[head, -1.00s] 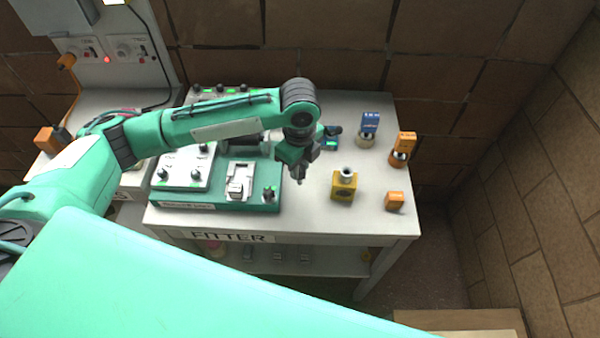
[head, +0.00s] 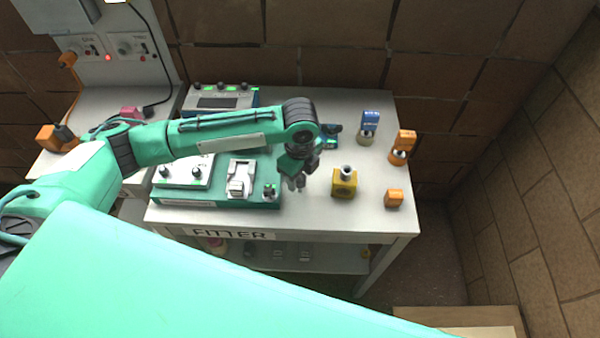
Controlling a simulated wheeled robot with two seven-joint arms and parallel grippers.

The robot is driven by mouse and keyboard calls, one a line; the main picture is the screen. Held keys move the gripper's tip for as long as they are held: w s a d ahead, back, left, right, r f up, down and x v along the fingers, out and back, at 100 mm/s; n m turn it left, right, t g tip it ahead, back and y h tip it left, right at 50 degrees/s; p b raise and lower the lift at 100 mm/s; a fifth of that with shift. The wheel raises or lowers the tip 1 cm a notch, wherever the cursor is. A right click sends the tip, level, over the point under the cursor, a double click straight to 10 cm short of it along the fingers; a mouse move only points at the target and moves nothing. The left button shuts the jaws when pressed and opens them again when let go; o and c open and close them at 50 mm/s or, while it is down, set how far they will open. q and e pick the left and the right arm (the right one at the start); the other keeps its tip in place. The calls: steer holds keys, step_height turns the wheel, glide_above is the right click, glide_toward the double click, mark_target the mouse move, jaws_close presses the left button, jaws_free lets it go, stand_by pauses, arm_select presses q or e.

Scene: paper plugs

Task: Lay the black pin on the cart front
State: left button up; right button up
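The cart is the white table marked FITTER (head: 230,235). The front part of its top (head: 300,218) is bare. My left gripper (head: 296,184) hangs over the cart top, fingers down, between the green fixture and the yellow block. Its fingers are too small to tell whether they are apart, and I see nothing clearly held. I cannot make out a black pin for certain. A small dark and teal thing (head: 331,130) lies behind the gripper, partly hidden by my arm. My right gripper is not in view.
A green fixture (head: 215,203) with a white clamp fills the cart's left. A yellow block (head: 344,183), an orange block (head: 394,198), a blue-topped plug (head: 369,121) and an orange-topped plug (head: 404,141) stand on the right. A grey panel (head: 220,97) stands behind my arm.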

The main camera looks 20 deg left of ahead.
mark_target(300, 177)
arm_select(q)
step_height(300, 177, up, 12)
steer(key=b, duration=0.2)
steer(key=shift+r, duration=0.2)
stand_by(0.6)
